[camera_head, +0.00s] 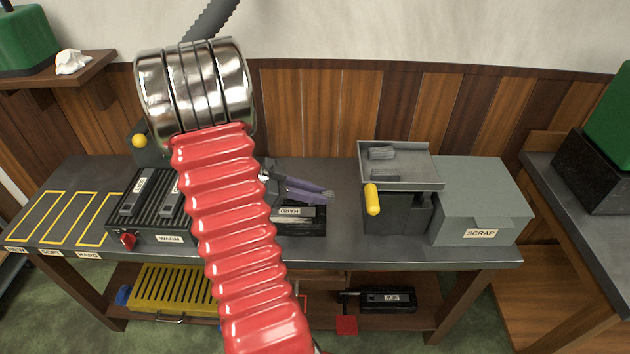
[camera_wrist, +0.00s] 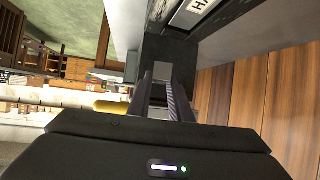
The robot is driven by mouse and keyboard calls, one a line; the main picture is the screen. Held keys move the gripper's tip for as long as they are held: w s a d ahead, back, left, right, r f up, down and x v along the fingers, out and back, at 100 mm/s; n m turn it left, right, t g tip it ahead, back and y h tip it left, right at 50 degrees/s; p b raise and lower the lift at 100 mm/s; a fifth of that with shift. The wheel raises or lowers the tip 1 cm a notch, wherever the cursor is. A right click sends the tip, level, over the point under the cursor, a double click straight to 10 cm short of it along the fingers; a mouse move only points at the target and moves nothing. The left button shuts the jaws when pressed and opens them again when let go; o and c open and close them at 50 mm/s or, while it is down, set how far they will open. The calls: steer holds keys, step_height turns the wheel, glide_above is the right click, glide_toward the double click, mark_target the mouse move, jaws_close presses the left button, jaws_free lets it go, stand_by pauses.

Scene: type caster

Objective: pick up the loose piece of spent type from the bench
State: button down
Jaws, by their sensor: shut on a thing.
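My gripper (camera_head: 318,192) is over the bench (camera_head: 345,240), to the right of my red arm, with purple fingers pointing right. It also shows in the wrist view (camera_wrist: 165,95), its dark fingers close together. It is shut on a small grey piece, apparently the loose spent type, mostly hidden between the fingertips. The fingers are above and beside a black block labelled HARD (camera_head: 300,219). Two other grey pieces (camera_head: 382,153) lie in the grey tray (camera_head: 410,185) to the right.
The tray has a yellow handle (camera_head: 372,199) toward my gripper. A grey SCRAP box (camera_head: 490,195) stands right of it. A ribbed black WARM rack (camera_head: 150,222) is at left, beside yellow-outlined spaces (camera_head: 70,218). The bench front between the HARD block and the tray is clear.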

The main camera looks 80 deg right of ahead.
steer(key=shift+s+a, duration=0.2)
steer(key=shift+a, duration=0.55)
